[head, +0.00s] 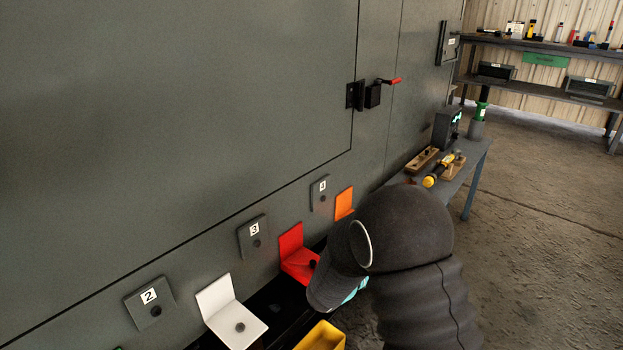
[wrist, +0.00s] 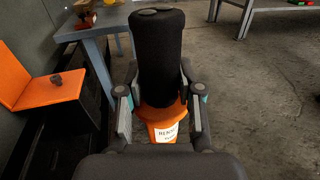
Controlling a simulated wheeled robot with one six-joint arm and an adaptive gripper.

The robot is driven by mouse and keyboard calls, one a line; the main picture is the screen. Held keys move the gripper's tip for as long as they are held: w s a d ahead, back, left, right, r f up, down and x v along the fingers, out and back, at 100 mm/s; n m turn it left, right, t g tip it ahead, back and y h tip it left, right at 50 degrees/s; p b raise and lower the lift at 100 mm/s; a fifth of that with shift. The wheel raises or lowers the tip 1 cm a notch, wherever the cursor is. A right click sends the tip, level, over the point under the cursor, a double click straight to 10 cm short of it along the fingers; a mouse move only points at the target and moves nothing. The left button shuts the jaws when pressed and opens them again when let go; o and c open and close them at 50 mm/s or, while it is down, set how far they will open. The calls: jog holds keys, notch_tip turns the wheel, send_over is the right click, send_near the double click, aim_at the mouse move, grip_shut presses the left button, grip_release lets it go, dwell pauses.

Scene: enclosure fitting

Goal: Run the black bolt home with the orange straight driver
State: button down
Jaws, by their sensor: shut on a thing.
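My gripper (wrist: 160,96) is shut on the orange straight driver (wrist: 160,114) in the wrist view. The driver has a thick black section and an orange part with a white label between the fingers; its working tip is not distinguishable. A dark bolt (wrist: 57,79) stands on an orange angle bracket (wrist: 50,92) left of the gripper, apart from it. In the head view, the orange bracket (head: 344,202) is partly hidden behind my arm, and the driver is hidden too. A black bolt (head: 312,264) also shows on a red bracket (head: 291,241). I cannot tell which bolt is the task's.
A large grey cabinet (head: 180,110) with numbered plates fills the left. A white bracket (head: 216,297) and yellow bin (head: 322,337) are near the bottom. A grey bench (head: 466,180) with tools stands beyond my arm. The floor at right is clear.

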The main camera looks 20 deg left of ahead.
jog(key=s+a+r+n+t+y+b, duration=0.1)
jog(key=s+a+r+n+t+y, duration=0.2)
jog(key=a+r, duration=0.75)
jog(key=s+a+r+n+t+y+b, duration=0.1)
jog(key=a+r+n+y+b, duration=0.3)
jog(key=a+r, duration=0.65)
notch_tip(320, 180, down, 6)
jog(key=m+b, duration=0.1)
jog(key=b, duration=0.1)
jog(key=shift+d+y+b, duration=0.3)
jog(key=shift+d+y, duration=0.05)
jog(key=shift+y, duration=0.05)
dwell(0.6)
jog(key=shift+f+b, duration=0.45)
jog(key=shift+f, duration=1.05)
dwell(2.9)
